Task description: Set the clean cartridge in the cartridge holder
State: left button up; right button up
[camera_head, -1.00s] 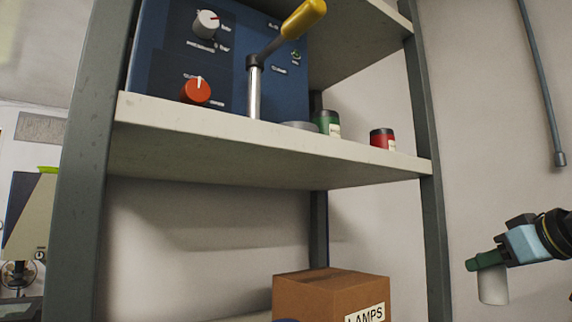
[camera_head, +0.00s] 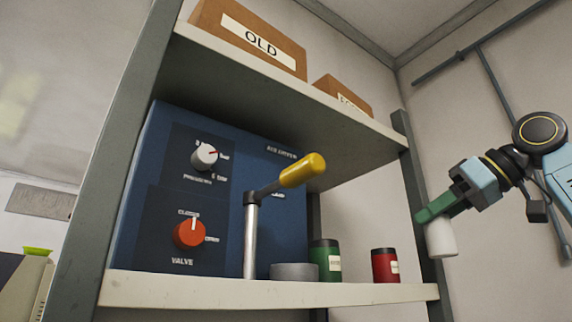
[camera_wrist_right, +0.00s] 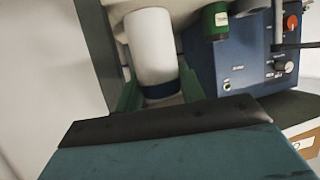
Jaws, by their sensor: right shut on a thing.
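The white clean cartridge (camera_head: 441,239) hangs upright, or nearly so, in my right gripper (camera_head: 434,212), just right of the shelf's right post. My right gripper is shut on it. The right wrist view shows the white cartridge (camera_wrist_right: 150,45) between the green fingers, with a dark blue band at its near end. A low grey round piece (camera_head: 294,271), likely the cartridge holder, stands on the shelf board left of the green can; its inside is hidden. The cartridge is apart from it, to its right. My left gripper is not in view.
A green can (camera_head: 325,260) and a red can (camera_head: 385,265) stand on the shelf board (camera_head: 180,290) between holder and cartridge. A blue panel (camera_head: 265,215) with knobs and a yellow-handled lever (camera_head: 303,171) stands behind. An upper shelf carries boxes (camera_head: 250,40). The right post (camera_head: 403,150) is close.

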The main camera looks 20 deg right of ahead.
jog(key=w+a+r+p, duration=0.1)
jog(key=a+p, duration=0.2)
jog(key=a, duration=0.5)
jog(key=a+r+p, duration=0.2)
jog(key=a+p, duration=0.2)
jog(key=a, duration=0.3)
jog(key=w+a+r+p, duration=0.1)
jog(key=a+r+p, duration=0.1)
jog(key=a, duration=0.6)
jog(key=shift+w+a+p, duration=0.3)
jog(key=shift+p, duration=0.35)
jog(key=shift+s+a+f+y, duration=0.1)
jog(key=shift+a+f+y, duration=0.05)
jog(key=shift+a+y, duration=0.15)
jog(key=shift+a+f, duration=0.1)
jog(key=shift+f, duration=2.85)
jog(key=shift+s, duration=0.15)
jog(key=shift+f+b, duration=0.3)
jog(key=shift+f, duration=0.35)
